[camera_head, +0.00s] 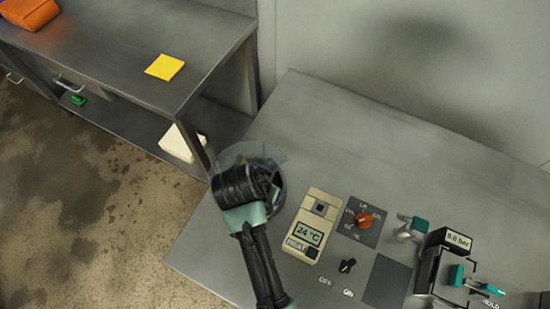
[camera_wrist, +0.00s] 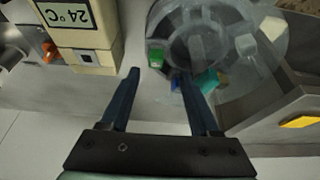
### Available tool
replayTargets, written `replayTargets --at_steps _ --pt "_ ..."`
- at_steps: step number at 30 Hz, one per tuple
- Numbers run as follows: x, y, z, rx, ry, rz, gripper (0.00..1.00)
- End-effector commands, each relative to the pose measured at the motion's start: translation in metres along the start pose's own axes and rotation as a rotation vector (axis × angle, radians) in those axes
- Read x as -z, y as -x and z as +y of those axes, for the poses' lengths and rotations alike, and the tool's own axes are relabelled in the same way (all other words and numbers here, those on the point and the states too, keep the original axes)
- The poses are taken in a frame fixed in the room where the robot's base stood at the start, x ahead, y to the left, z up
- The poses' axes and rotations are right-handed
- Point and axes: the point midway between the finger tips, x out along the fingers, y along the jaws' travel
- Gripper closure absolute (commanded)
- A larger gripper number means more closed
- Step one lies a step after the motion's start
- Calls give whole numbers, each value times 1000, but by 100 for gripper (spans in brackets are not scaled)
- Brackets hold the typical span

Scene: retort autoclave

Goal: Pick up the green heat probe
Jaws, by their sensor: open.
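In the wrist view a small green block-shaped piece (camera_wrist: 155,57), likely the green heat probe, shows just beyond my fingertips, against the left side of a clear round vessel (camera_wrist: 222,12). My gripper (camera_wrist: 159,73) is open, with nothing between its fingers. The green piece lies roughly in line with the gap; I cannot tell whether it is touched. In the head view my arm hides the probe and fingers, and only the clear vessel's rim (camera_head: 240,152) shows around the wrist.
The heater unit (camera_head: 312,226) reading 24 °C stands beside the vessel. Knobs and teal-handled valves (camera_head: 415,225) are farther right. A side bench (camera_head: 110,50) holds a yellow pad (camera_head: 165,67); a white block (camera_head: 182,143) and a small green item (camera_head: 78,100) are lower down.

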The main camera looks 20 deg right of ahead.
Motion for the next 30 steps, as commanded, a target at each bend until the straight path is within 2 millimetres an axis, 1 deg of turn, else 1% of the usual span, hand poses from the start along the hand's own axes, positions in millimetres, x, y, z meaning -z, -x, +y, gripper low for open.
replayTargets --at_steps 7,11,15,19,25,26,30 --pt "0 -18 3 -1 -1 -2 38" --pt "-2 -37 8 -2 -1 -3 38" --pt "-2 -54 8 1 0 0 38" --pt "-2 -60 7 3 1 1 38" --pt "-2 -60 7 3 1 2 38" --pt "-2 -60 7 3 1 2 41" --pt "-2 -60 7 3 1 2 66"
